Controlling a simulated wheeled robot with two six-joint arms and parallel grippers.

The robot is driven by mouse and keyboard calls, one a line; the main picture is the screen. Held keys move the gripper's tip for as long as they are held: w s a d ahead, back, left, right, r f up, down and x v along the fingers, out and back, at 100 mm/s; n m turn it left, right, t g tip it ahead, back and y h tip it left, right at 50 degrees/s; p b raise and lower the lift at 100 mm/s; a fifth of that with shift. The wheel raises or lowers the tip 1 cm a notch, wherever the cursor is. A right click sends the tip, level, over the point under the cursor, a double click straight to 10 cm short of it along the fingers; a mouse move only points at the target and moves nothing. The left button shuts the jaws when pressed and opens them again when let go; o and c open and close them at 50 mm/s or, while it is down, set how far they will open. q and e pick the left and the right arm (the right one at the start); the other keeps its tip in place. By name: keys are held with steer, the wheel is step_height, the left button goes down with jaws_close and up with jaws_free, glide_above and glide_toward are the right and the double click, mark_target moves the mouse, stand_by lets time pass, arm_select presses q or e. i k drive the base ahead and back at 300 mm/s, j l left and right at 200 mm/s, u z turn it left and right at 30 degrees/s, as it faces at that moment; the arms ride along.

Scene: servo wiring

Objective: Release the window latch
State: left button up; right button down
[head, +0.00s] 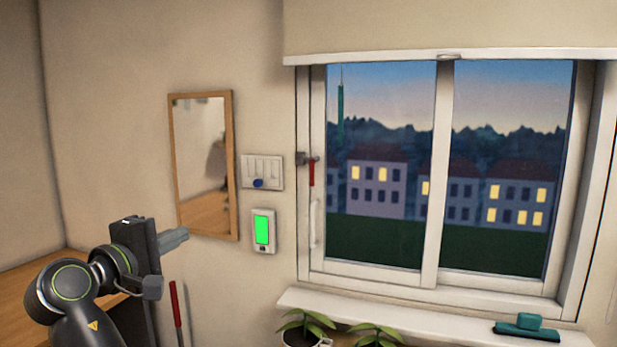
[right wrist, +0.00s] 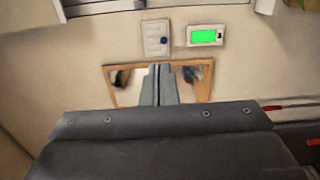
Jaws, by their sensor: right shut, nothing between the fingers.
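The window latch (head: 311,172) has a red handle hanging straight down from a grey base on the left part of the white window frame (head: 303,240). My right gripper (head: 184,235) is at the lower left of the head view, left of and below the latch and well apart from it. Its fingers are shut and empty, in front of the lower part of the mirror. In the right wrist view the shut fingers (right wrist: 160,84) point at the mirror. The latch cannot be made out there. My left gripper is not in view.
The mirror (head: 203,160), a switch panel (head: 262,167) and a green-screened panel (head: 263,231) are on the wall between gripper and window. Potted plants (head: 306,325) stand below the sill (head: 400,312). A teal squeegee-like object (head: 527,328) lies at the right. A red rod (head: 176,303) shows below the gripper.

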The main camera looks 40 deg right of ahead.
mark_target(311, 161)
steer(key=i+l, duration=0.15)
steer(key=l, duration=0.2)
steer(key=i+l, duration=0.1)
steer(key=l, duration=0.3)
steer(key=i+l, duration=0.15)
steer(key=l, duration=0.2)
steer(key=i+l, duration=0.1)
steer(key=l, duration=0.25)
